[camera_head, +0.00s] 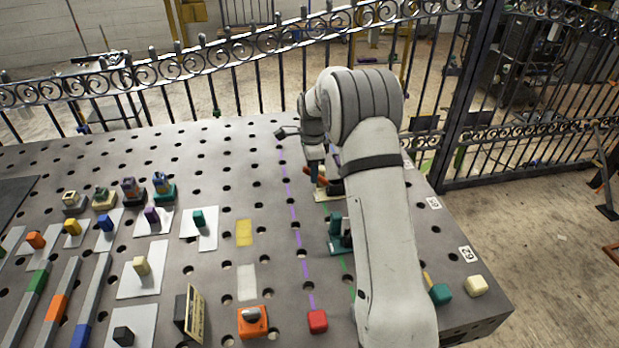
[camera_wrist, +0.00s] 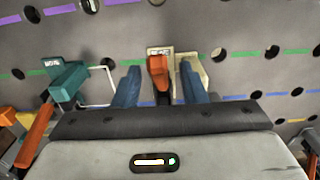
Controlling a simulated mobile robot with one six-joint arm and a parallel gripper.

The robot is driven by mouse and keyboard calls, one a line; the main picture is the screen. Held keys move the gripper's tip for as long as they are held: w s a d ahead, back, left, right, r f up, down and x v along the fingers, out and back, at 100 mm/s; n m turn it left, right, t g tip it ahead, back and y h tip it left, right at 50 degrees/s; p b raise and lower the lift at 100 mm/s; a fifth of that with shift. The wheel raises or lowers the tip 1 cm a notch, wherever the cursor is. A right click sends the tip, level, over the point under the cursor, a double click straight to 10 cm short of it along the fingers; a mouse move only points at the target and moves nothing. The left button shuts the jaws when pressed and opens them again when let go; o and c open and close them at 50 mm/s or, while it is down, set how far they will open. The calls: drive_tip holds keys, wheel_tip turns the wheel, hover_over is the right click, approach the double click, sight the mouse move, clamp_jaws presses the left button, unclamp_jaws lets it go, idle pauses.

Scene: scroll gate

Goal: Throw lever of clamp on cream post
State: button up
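In the wrist view, the clamp on the cream post (camera_wrist: 197,60) shows a cream body with a small label plate and an orange lever (camera_wrist: 157,70). My gripper (camera_wrist: 159,68) is open, with its two blue fingers on either side of the lever. Gaps show between the lever and both fingers. In the head view, the cream base (camera_head: 323,196) sits beyond a teal clamp, and my arm partly hides it. How far the lever is thrown is hard to tell.
A teal clamp (camera_wrist: 68,80) with a label and a pale wire outline stands left of the gripper in the wrist view; it also shows in the head view (camera_head: 335,235). A red block (camera_head: 317,320) and an orange block (camera_head: 252,321) lie near the front. A fence bounds the back.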

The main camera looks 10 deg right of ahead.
drive_tip(key=shift+f, duration=1.85)
clamp_jaws()
drive_tip(key=shift+a, duration=0.3)
drive_tip(key=shift+d, duration=0.3)
drive_tip(key=shift+d+r, duration=0.15)
drive_tip(key=shift+d, duration=0.15)
